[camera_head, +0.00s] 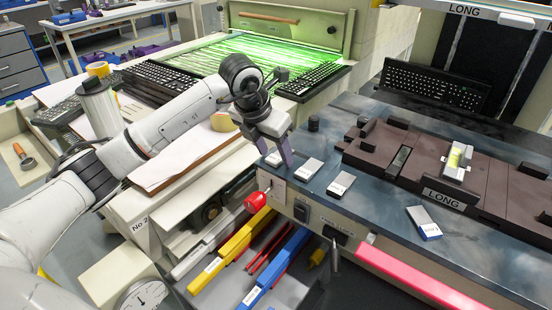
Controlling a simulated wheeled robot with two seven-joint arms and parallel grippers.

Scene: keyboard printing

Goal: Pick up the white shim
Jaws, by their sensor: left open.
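Several small pale shims lie along the near edge of the dark blue-grey bench top (385,205). One all-pale, whitish shim (308,168) lies flat just right of my left gripper. Another shim (341,183), white with a dark edge, lies further right. A shim with a blue edge (424,223) lies apart, nearer the right. One more pale shim (273,159) shows partly beside the left gripper's finger. My left gripper (285,155) is open, pointing down at the bench's left end, with its fingers partly overlapping each other in view. Whether it touches a shim I cannot tell. My right gripper is not in view.
A brown fixture labelled LONG (443,199) with a spirit level (457,160) takes up the bench's right side. A red knob (256,202) and a pink-red bar (420,280) are at its front. A green-lit exposure bed (245,55) and keyboards stand behind.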

